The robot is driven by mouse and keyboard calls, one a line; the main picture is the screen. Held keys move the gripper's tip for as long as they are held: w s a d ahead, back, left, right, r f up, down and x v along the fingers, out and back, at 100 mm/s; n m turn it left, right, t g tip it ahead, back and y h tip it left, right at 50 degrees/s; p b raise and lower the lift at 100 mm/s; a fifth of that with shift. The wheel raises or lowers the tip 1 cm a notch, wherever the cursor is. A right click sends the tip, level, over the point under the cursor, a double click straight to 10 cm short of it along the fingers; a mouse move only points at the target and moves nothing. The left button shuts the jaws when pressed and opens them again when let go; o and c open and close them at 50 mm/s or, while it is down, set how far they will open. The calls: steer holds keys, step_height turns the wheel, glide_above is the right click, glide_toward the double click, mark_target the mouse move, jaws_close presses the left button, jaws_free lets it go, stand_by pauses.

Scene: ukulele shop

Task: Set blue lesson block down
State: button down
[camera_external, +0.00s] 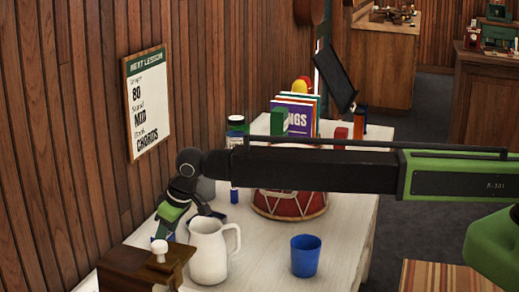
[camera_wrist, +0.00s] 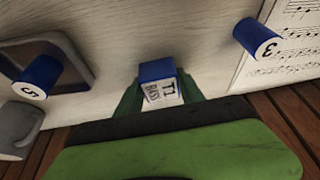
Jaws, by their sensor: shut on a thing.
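The blue lesson block (camera_wrist: 157,71) sits between the two dark green fingers of my gripper (camera_wrist: 159,88) in the wrist view. Its white face carries printed dark lettering. My gripper is shut on it, over the pale wooden table top (camera_wrist: 110,25). In the external view my gripper (camera_external: 163,232) points down at the table's left side, behind the white pitcher. Only a sliver of blue shows there, so I cannot tell whether the block touches the table.
The external view shows a white pitcher (camera_external: 208,255), wooden box (camera_external: 145,270), blue cup (camera_external: 305,257) and red drum (camera_external: 290,205).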

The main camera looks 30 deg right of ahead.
steer(key=shift+r, duration=0.15)
steer(key=shift+f, duration=0.25)
steer(key=c, duration=0.7)
jaws_free()
steer(key=shift+r, duration=0.1)
steer(key=shift+s+d+r+p, duration=0.1)
steer(key=shift+r+p, duration=0.4)
steer(key=shift+r, duration=0.05)
steer(key=p+v, duration=1)
steer(key=v, duration=0.1)
